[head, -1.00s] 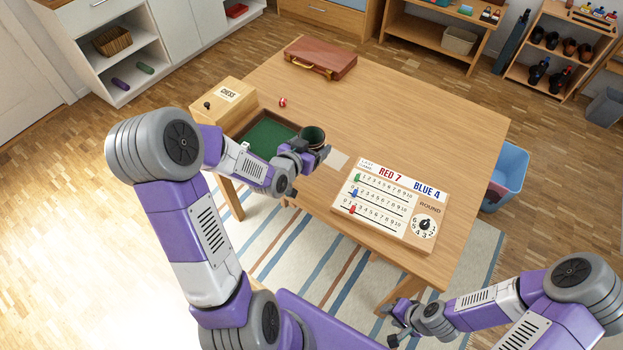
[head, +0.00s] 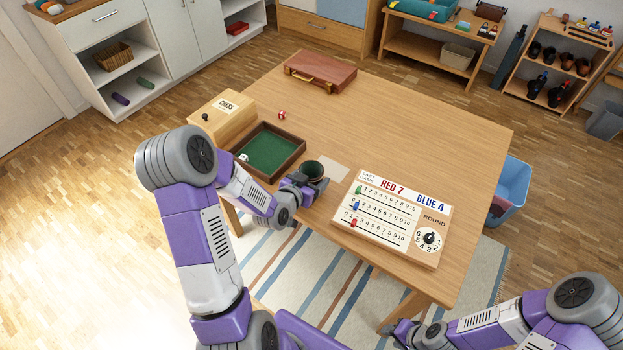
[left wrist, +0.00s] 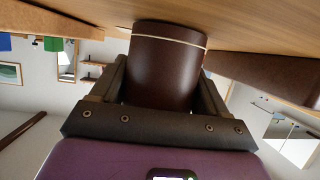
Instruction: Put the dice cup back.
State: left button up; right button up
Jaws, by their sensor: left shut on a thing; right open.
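My right gripper (head: 400,334) is open and empty, low near the table's front right leg.
A white die (head: 243,156) lies in the tray and a red die (head: 282,114) on the table behind it. A chess box (head: 222,115) stands at the left, a brown briefcase (head: 320,72) at the back. The table's middle (head: 400,130) is clear. A blue bin (head: 510,190) stands at right.

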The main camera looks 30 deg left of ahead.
pick_arm(q)
jog(key=shift+f, duration=0.2)
jog(key=o, duration=1.1)
jog(key=shift+r, duration=0.1)
jog(key=shift+r, duration=0.15)
jog(key=p+v, duration=0.2)
jog(key=v, duration=0.4)
jog(key=shift+s+r, duration=0.25)
jog(key=p+v, duration=0.2)
jog(key=p, duration=1.1)
jog(key=shift+s+r, duration=0.1)
jog(key=shift+s, duration=0.2)
jog(key=shift+s+a+r+b, duration=0.1)
jog(key=shift+s+b, duration=0.2)
jog(key=shift+s, duration=0.35)
jog(key=shift+s+r, duration=0.3)
jog(key=shift+s, duration=0.35)
